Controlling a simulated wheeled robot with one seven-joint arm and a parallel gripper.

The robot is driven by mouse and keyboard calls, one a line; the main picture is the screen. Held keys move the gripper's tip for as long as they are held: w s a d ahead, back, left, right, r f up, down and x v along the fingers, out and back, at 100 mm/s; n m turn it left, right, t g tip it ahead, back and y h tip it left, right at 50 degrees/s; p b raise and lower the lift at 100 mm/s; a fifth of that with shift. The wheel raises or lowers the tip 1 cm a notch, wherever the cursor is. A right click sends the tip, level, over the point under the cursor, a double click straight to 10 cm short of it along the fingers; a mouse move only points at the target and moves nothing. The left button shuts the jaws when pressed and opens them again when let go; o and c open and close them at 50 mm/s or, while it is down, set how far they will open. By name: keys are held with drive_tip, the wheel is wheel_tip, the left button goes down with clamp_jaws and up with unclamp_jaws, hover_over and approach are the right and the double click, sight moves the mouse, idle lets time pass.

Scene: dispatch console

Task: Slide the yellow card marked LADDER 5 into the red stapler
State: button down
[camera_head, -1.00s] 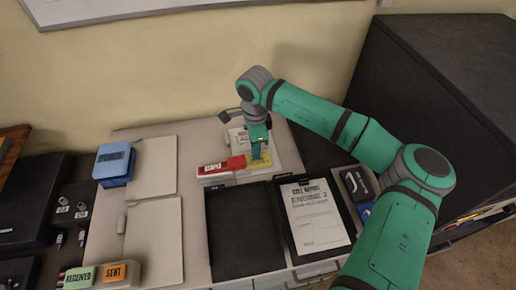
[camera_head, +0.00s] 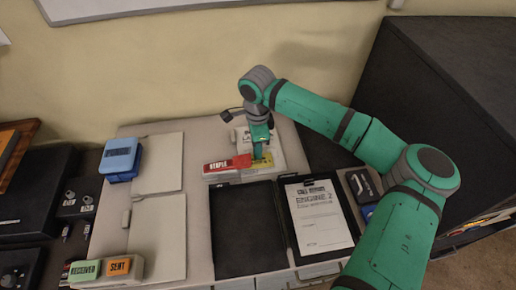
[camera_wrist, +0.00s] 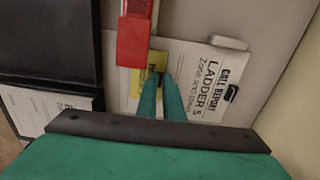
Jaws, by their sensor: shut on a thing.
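The red stapler (camera_head: 235,162), labelled STAPLE, lies on the desk left of my gripper in the head view. In the wrist view the red stapler (camera_wrist: 132,42) is at top centre, its blunt end towards my fingers. My gripper (camera_head: 259,155) is shut on the yellow card (camera_head: 267,160), low over the desk. In the wrist view my fingers (camera_wrist: 158,80) cover part of the yellow card (camera_wrist: 136,82). The card is right at the stapler's end. I cannot tell whether its edge is inside. The card's own marking is not readable.
A white sheet headed CALL REPORT, LADDER 5 (camera_wrist: 205,85) lies beside the card. A black folder (camera_head: 245,225) with an ENGINE 2 sheet (camera_head: 320,215) lies in front. A blue box (camera_head: 120,158) and RECEIVED and SENT blocks (camera_head: 103,268) are at left.

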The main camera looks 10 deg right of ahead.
drive_tip(key=shift+a, duration=0.85)
idle(0.3)
drive_tip(key=shift+a, duration=0.35)
drive_tip(key=shift+s+a+f, duration=0.1)
drive_tip(key=shift+a, duration=0.5)
drive_tip(key=shift+f, duration=0.1)
drive_tip(key=c, duration=1.8)
unclamp_jaws()
drive_tip(key=shift+d, duration=0.1)
drive_tip(key=shift+c, duration=0.2)
drive_tip(key=shift+d, duration=0.15)
